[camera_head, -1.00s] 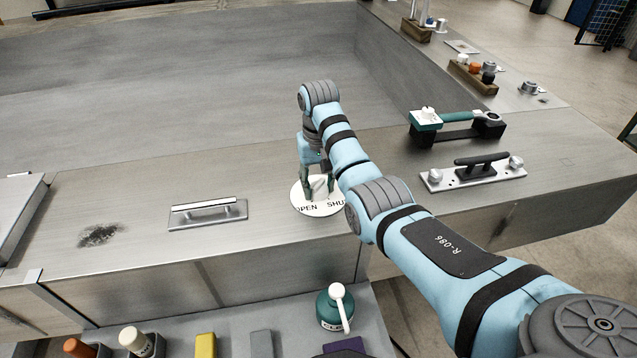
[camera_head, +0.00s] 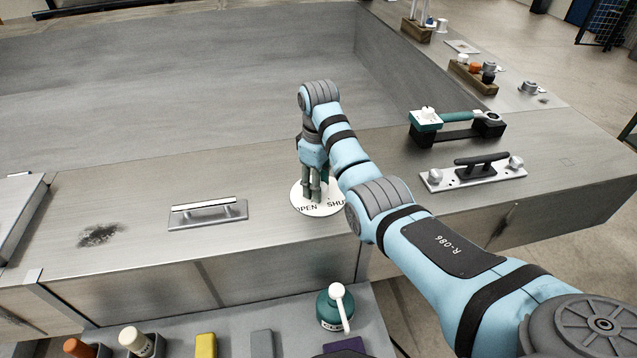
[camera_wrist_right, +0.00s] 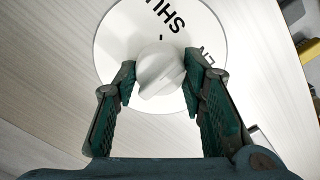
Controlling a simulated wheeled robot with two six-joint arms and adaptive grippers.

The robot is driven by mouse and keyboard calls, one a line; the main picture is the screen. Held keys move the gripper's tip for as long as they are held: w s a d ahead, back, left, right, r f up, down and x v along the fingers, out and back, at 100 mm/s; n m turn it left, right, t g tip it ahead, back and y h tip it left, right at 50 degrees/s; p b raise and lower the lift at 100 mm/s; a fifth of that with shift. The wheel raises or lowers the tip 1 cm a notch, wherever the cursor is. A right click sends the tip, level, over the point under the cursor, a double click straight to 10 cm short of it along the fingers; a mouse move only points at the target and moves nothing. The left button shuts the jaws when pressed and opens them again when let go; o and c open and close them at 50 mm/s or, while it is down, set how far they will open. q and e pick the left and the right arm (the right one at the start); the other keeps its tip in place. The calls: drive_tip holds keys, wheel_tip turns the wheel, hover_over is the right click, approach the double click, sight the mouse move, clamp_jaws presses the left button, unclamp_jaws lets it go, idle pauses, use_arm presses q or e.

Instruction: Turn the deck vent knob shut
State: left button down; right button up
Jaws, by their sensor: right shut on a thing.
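The deck vent knob (camera_wrist_right: 160,70) is white with a raised grip, and shows in the right wrist view. It sits on a round white dial plate (camera_wrist_right: 115,45) lettered SHUT and OPEN, part of each word cut off or covered. My right gripper (camera_wrist_right: 160,79) has its green-padded fingers on both sides of the knob, shut on it. In the head view the right gripper (camera_head: 312,190) points down onto the dial plate (camera_head: 298,202), and its fingers hide the knob. I cannot tell exactly which mark the knob points to. My left gripper is not in view.
A flat handle (camera_head: 208,213) is on the deck left of the dial. A cleat (camera_head: 480,172) and a green-handled tool on a black rest (camera_head: 456,130) are to the right. A green bottle (camera_head: 332,312) stands on the lower shelf in front.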

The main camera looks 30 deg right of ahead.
drive_tip(key=n, duration=0.4)
drive_tip(key=shift+n, duration=0.3)
drive_tip(key=shift+r+n, duration=0.1)
drive_tip(key=shift+n, duration=1.9)
drive_tip(key=o, duration=1.2)
drive_tip(key=shift+c, duration=0.2)
